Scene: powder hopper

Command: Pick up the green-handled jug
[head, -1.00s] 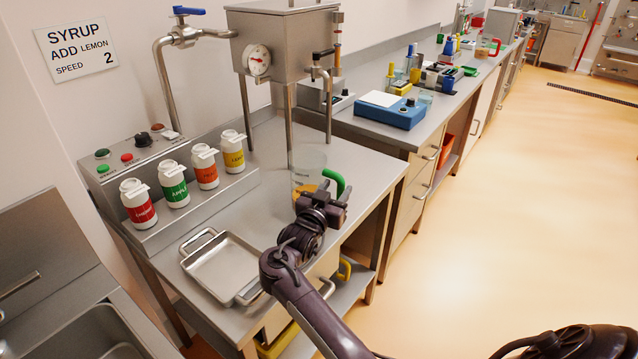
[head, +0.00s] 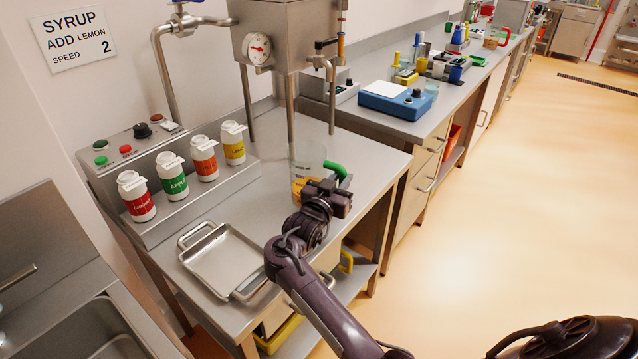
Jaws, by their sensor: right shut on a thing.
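The jug (head: 307,158) is clear, with a green handle (head: 339,171) on its right side. It stands upright on or just above the steel bench, below the hopper. An orange-yellow patch shows at its lower part; I cannot tell whether it is contents. My right gripper (head: 332,190) is at the handle, shut on it. The gripper's dark body hides the lower handle and part of the jug's base, so contact with the bench is unclear. My left gripper is not in view.
The steel hopper (head: 290,38) with a gauge and taps stands behind the jug. Several labelled white bottles (head: 172,176) stand on a ledge at left. A steel tray (head: 222,262) lies at the front. A blue scale (head: 397,104) sits on the adjoining bench. Bench space right of the jug is clear.

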